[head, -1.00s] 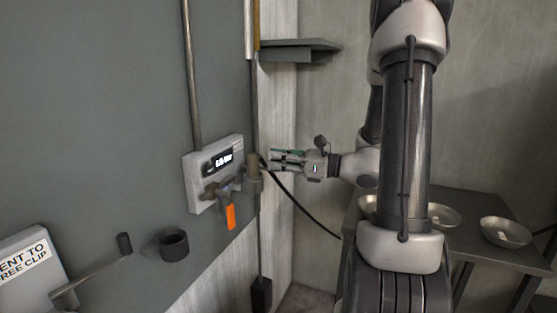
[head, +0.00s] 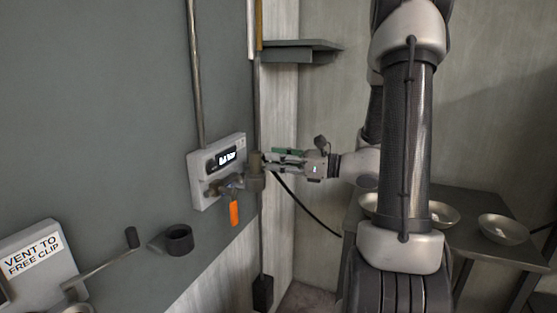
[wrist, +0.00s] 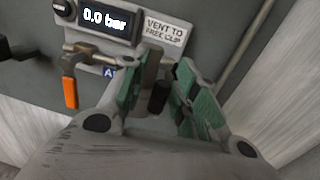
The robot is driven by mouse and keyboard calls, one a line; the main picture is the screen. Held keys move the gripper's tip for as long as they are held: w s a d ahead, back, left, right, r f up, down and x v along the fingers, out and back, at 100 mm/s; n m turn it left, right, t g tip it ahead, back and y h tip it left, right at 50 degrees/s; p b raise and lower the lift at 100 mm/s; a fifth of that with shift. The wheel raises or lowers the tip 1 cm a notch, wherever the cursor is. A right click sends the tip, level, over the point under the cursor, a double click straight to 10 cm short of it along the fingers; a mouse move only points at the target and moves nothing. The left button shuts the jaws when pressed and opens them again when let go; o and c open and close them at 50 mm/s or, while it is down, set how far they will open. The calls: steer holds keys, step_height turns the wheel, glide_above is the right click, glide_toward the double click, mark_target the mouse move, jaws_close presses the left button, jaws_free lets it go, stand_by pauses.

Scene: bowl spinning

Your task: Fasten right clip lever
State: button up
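In the wrist view a short lever with a black grip (wrist: 159,97) shows between my fingers, in front of a brownish post (wrist: 150,68). It looks like the right clip lever; its lower part is hidden. My gripper (wrist: 160,85) is open, with one green pad on each side of the grip, and I see a gap to the right pad. In the head view my gripper (head: 268,161) points left, its fingertips at the brown cylindrical fitting (head: 255,163) beside the gauge box. Whether the fingers touch the lever, I cannot tell.
The gauge box (head: 217,169) reads 0.0 bar in the wrist view. An orange-handled valve (head: 234,213) hangs below it. A black-knobbed lever (head: 131,237) and a dark ring (head: 178,239) are further left. A vertical pipe (head: 196,70), a shelf (head: 300,46) and a black cable (head: 307,207) are nearby.

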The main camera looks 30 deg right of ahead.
steer(key=shift+d, duration=0.1)
steer(key=v, duration=1.2)
steer(key=shift+w, duration=0.1)
